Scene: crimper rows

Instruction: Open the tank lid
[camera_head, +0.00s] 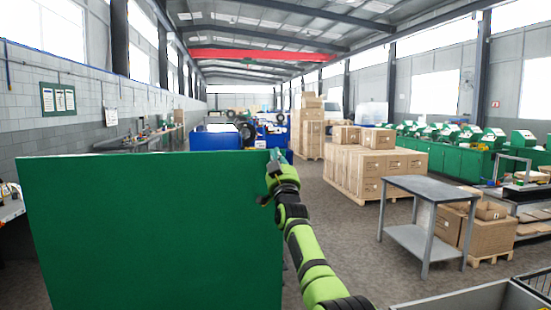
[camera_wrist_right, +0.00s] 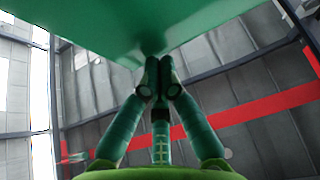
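The tank lid (camera_head: 150,230) is a large flat green panel standing raised in front of me in the head view. It hides what is behind it. My right gripper (camera_head: 275,160) is at the lid's upper right edge, with its green arm coming up from below. In the right wrist view my right gripper (camera_wrist_right: 160,75) has its fingertips together, touching or very close to the green lid (camera_wrist_right: 130,22). I see nothing clearly held between them. My left gripper is not in view.
A grey metal table (camera_head: 430,188) stands to the right, with cardboard boxes (camera_head: 488,232) beside it. Green machines (camera_head: 450,150) line the right side. Grey floor (camera_head: 345,235) is clear between my right arm and the table.

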